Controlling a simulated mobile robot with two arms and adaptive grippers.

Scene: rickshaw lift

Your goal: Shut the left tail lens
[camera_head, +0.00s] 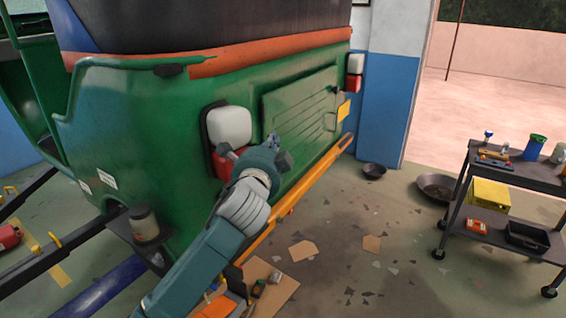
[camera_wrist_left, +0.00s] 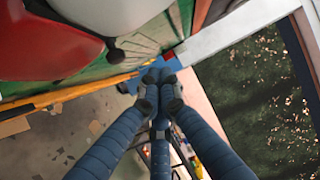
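The left tail lens (camera_head: 230,126), white above and red below, is on the green rickshaw's rear corner. A dark housing edge shows along its left side; I cannot tell exactly how far the lens stands off it. My left gripper (camera_head: 273,142) is just right of the lens's lower part, and my wrist covers some of the red. In the left wrist view the lens's red part (camera_wrist_left: 45,40) and white part (camera_wrist_left: 110,12) fill the upper left. The left gripper's fingertips (camera_wrist_left: 160,92) are together, with nothing seen held, apart from the lens. My right gripper is not in view.
The orange bumper bar (camera_head: 315,180) runs below the green tailgate (camera_head: 300,105). The right tail lamp (camera_head: 355,72) is at the far corner. A tool cart (camera_head: 515,180) stands at right. Cardboard (camera_head: 270,285) lies on the floor; the floor between is mostly open.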

